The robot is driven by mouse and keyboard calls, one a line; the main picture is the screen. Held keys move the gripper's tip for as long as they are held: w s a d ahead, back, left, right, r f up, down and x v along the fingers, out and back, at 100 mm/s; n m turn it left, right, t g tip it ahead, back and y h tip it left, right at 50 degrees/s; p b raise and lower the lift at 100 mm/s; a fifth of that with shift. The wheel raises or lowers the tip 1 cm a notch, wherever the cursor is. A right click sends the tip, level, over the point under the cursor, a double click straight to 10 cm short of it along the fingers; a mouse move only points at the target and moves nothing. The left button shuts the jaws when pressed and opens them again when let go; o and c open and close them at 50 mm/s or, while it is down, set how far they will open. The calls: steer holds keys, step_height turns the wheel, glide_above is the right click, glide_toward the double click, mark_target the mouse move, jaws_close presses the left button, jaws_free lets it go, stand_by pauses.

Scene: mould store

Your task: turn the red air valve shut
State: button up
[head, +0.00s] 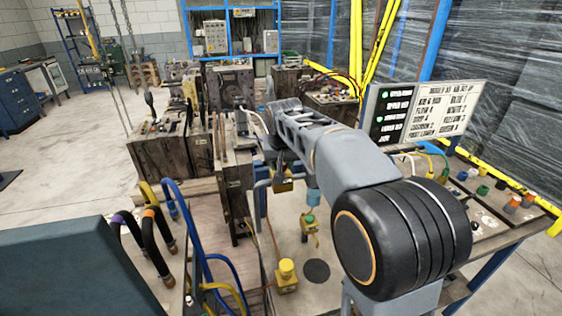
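I cannot make out a red air valve anywhere in the head view. My arm reaches from the lower right up and away to the dark mould blocks at the middle, and it covers part of the bench behind it. The far end of my arm is small and cluttered against grey pipework, and I cannot make out its fingertips or anything held in them. A yellow-capped fitting (287,276) stands on the bench in front of the arm.
Dark mould blocks (235,185) stand close left of my arm's far end. Blue hoses (205,250) loop up at the lower left. A sign board (425,112) stands behind a panel with coloured caps (512,202) at right. Open floor (70,150) lies at left.

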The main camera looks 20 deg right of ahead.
steer(key=m+h, duration=0.1)
steer(key=m, duration=0.2)
steer(key=m+g+h, duration=0.1)
steer(key=m, duration=0.2)
steer(key=shift+a+m, duration=0.1)
steer(key=shift+m, duration=0.3)
steer(key=shift+h, duration=0.3)
steer(key=o, duration=0.9)
steer(key=shift+g, duration=0.3)
steer(key=p+v, duration=0.1)
steer(key=v, duration=1.2)
steer(key=shift+r, duration=0.4)
steer(key=shift+s, duration=0.15)
